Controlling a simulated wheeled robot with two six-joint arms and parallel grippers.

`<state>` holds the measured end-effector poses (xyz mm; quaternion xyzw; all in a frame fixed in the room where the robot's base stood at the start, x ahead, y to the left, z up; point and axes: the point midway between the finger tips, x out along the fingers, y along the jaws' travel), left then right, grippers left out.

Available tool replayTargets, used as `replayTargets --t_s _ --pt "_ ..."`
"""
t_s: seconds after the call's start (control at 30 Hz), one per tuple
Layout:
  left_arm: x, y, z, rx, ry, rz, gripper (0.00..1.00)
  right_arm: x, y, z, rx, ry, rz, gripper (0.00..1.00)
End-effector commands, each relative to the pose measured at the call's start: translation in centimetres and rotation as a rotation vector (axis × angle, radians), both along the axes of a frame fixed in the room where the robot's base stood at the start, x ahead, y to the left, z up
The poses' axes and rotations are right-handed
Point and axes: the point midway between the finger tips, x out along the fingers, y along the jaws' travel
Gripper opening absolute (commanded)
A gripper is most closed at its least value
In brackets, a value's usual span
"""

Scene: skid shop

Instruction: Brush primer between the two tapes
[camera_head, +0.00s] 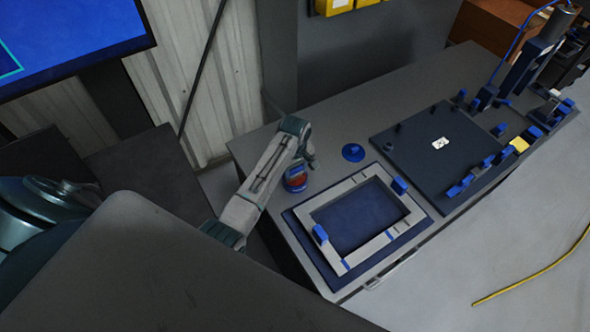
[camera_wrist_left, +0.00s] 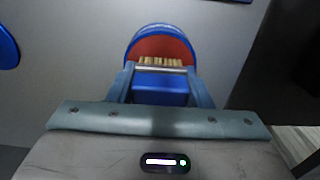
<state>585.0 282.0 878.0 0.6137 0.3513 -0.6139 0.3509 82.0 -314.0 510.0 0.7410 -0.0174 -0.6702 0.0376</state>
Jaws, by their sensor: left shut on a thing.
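My left gripper (camera_head: 306,160) is at the left end of the bench, just above a small pot (camera_head: 295,181) with a blue rim and dark red contents. In the left wrist view the gripper (camera_wrist_left: 160,92) is shut on the blue handle of a brush (camera_wrist_left: 160,82). The brush's pale bristles point into the pot (camera_wrist_left: 160,45); whether they touch the primer I cannot tell. A light grey rectangular frame (camera_head: 337,192) lies on a dark blue mat. Two thin blue tape strips, one (camera_head: 345,264) and another (camera_head: 389,234), cross its near side, apart. My right gripper is out of view.
Blue blocks (camera_head: 320,233) (camera_head: 400,185) stand on the frame's sides. A blue disc (camera_head: 353,152) lies behind it. A dark plate (camera_head: 425,145) with blue clamps fills the bench's right part. A yellow hose (camera_head: 528,279) lies on the floor.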

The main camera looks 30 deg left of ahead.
Motion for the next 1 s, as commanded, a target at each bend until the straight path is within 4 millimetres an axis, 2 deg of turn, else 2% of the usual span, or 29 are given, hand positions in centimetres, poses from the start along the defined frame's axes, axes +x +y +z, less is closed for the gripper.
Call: replayTargets --t_s 1.0 --pt "-0.02 -0.02 -0.22 0.0 0.0 0.0 0.27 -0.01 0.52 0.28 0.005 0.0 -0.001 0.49"
